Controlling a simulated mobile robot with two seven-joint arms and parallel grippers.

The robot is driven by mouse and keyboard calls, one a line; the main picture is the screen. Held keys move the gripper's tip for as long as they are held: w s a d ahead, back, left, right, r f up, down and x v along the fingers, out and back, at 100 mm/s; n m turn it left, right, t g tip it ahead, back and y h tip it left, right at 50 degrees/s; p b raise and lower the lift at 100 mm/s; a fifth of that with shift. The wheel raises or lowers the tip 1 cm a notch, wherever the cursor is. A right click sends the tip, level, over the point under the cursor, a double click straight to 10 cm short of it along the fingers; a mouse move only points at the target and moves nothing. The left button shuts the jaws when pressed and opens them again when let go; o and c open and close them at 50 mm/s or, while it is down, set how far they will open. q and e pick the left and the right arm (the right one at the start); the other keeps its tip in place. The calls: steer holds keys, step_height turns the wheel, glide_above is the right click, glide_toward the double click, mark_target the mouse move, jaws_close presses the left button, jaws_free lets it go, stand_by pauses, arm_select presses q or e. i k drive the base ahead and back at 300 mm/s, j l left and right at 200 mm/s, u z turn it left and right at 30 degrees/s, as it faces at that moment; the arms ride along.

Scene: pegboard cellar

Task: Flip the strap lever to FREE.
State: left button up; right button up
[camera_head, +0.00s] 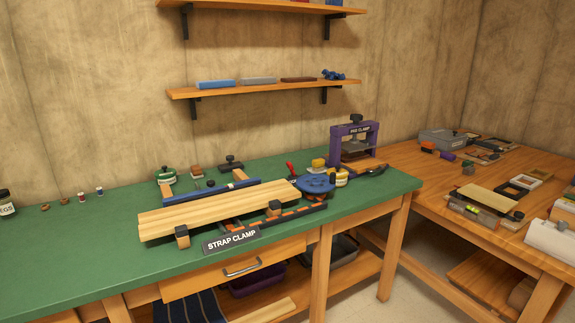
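The strap clamp stands on the green workbench and is marked by a dark "STRAP CLAMP" sign (231,240). Pale wooden boards (205,212) lie across it, with dark and orange blocks at their front edge. A blue round part (315,184) sits at the clamp's right end. A small red handle (290,168) sticks up just behind and left of it; I cannot tell whether this is the strap lever. No FREE marking is legible, and the lever's position cannot be told. Neither of my grippers is in view.
A purple clamp (352,144) stands behind at the right. Small jars and a dark-handled tool lie around the boards. The green bench top (60,262) is clear at the front left. A second wooden bench (420,180) on the right holds several items. Shelves (260,89) hang above.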

mark_target(289, 164)
steer(key=i+l+u, duration=0.1)
steer(key=i+l, duration=0.65)
steer(key=l, duration=0.15)
steer(key=u, duration=1.5)
